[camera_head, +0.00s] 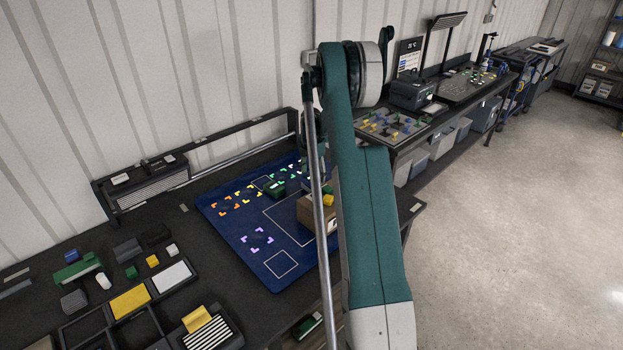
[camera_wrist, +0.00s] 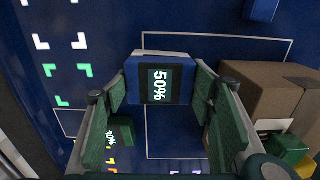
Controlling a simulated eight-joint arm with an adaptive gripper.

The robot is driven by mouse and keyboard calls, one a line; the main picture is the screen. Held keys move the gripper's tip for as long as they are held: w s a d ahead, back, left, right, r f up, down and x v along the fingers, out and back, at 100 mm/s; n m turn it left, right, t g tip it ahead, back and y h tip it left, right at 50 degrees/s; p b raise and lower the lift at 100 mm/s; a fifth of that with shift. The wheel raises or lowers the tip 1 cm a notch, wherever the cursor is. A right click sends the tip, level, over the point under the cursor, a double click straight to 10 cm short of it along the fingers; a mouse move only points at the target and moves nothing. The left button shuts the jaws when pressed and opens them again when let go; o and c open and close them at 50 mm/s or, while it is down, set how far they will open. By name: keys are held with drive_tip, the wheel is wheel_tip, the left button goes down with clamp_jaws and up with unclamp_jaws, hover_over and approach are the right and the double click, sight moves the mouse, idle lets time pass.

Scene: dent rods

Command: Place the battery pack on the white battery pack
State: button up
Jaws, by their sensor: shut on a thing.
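In the wrist view, my gripper (camera_wrist: 162,88) has its green-padded fingers on both sides of a blue battery pack (camera_wrist: 133,78) marked 50%. The pack sits between the fingertips, with a pale strip along its far edge. I cannot tell whether that strip is part of it or a white battery pack behind it. A green battery pack (camera_wrist: 124,130) marked 20% stands beside the left finger and also shows on the blue mat in the head view (camera_head: 273,187). My arm hides most of my gripper and the held pack in the head view.
The blue mat (camera_head: 232,232) has coloured corner marks and white outlines. A blue block (camera_wrist: 262,9) is at the upper right. Trays (camera_head: 130,302) stand at the bench's near left.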

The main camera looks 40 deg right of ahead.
sight(311, 177)
drive_tip(key=shift+f, duration=0.2)
drive_tip(key=o, duration=1)
drive_tip(key=shift+o, duration=0.2)
drive_tip(key=shift+r, duration=0.2)
wheel_tip(311, 177, up, 12)
idle(0.4)
